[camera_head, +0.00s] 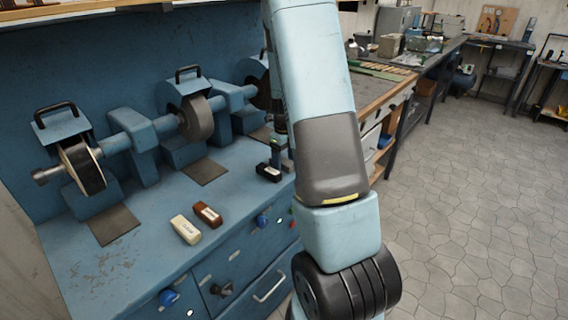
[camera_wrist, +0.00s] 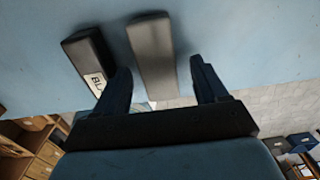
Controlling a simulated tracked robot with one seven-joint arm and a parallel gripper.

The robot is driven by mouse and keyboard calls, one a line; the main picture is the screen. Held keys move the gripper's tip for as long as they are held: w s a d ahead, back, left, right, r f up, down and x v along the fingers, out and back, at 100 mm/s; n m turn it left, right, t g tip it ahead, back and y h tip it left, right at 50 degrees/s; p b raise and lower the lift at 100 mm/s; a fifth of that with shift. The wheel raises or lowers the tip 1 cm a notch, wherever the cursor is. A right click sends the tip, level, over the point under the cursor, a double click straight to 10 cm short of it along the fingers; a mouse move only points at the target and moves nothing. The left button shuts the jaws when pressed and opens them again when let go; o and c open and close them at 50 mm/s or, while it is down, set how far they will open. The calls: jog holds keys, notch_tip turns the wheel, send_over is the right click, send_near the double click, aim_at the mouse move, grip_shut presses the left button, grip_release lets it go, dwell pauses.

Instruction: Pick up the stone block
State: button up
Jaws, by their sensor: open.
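A long grey block (camera_wrist: 152,55), which looks like the stone block, lies on the blue bench top in the wrist view. My gripper (camera_wrist: 160,66) is open and empty, with its fingertips to either side of the near part of this block. I cannot tell whether the fingers touch it. A black block (camera_wrist: 88,55) with a white label reading "BL" lies just left of it, close outside the left finger. In the head view my arm hides the grey block and most of the gripper. The black block (camera_head: 268,172) shows beside the arm.
A cream block (camera_head: 185,229) and a brown block (camera_head: 207,215) lie near the bench's front edge. A grinding machine with several wheels (camera_head: 197,118) stands along the back of the blue bench (camera_head: 150,250).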

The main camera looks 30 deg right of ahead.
jog(key=shift+f, duration=0.35)
jog(key=c, duration=1.1)
jog(key=shift+r, duration=0.1)
jog(key=shift+c, duration=0.2)
